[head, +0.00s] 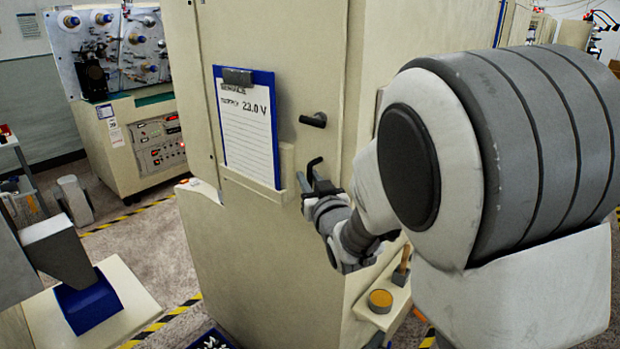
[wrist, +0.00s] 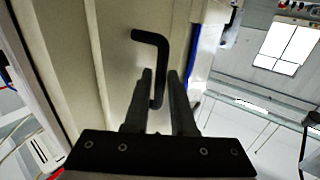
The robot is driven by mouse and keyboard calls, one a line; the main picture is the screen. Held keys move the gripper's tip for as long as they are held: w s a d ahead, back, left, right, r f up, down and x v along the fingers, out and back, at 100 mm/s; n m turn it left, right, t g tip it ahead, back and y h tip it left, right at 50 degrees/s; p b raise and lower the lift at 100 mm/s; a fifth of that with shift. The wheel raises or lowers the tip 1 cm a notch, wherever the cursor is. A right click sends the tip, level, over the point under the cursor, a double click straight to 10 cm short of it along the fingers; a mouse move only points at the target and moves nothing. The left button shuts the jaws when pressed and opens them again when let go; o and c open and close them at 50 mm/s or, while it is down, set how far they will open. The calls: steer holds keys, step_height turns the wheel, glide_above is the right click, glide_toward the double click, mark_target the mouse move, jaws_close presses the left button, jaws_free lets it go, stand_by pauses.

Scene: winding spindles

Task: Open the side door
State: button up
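The tall beige cabinet (head: 220,235) stands at the middle of the head view, and its front door panel looks closed. A black lever handle (head: 314,119) sits on the panel, right of a clipboard. Below it is a black bent bar (head: 313,166), which shows as an L shape in the wrist view (wrist: 159,50). I cannot tell how the bar is fixed. My gripper (head: 316,187) is up close to the panel. In the wrist view its two fingers (wrist: 160,76) stand on either side of the bar with narrow gaps. Firm contact is not visible.
A blue clipboard (head: 246,150) in a beige holder is left of my gripper. A small ledge (head: 385,318) with an orange-topped jar (head: 380,301) juts out low on the right. A machine (head: 140,125) stands back left. Striped tape marks the floor.

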jaws_close()
stand_by(1.2)
